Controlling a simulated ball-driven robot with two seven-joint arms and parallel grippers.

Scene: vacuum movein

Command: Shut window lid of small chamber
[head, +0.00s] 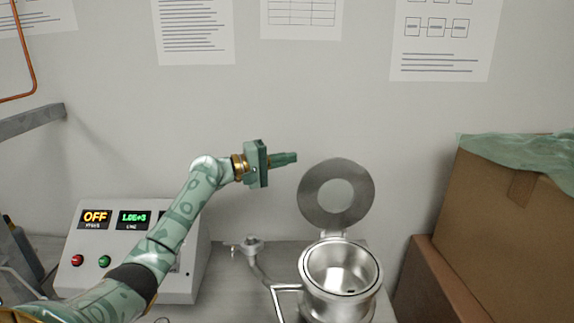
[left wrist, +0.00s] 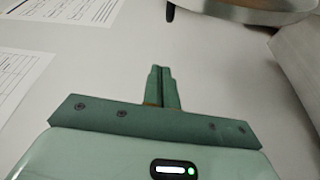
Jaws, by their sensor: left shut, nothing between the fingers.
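The small chamber (head: 306,291) is a round metal pot on the bench, with its mouth open upward. Its round window lid (head: 312,199) stands raised on a hinge at the back of the rim, with a pale window disc in its middle. My left gripper (head: 293,158) is shut and empty. It is up in the air just left of the lid's upper edge, apart from it in the picture. In the left wrist view the closed fingers (left wrist: 161,88) show in the middle, and part of a round metal rim shows at the top right. My right gripper is not in view.
A control box (head: 190,285) with an OFF display stands on the bench at the left, behind my left arm. A pipe with a valve (head: 251,245) is left of the chamber. Cardboard boxes (head: 500,215) stand at the right. The wall with paper sheets is behind.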

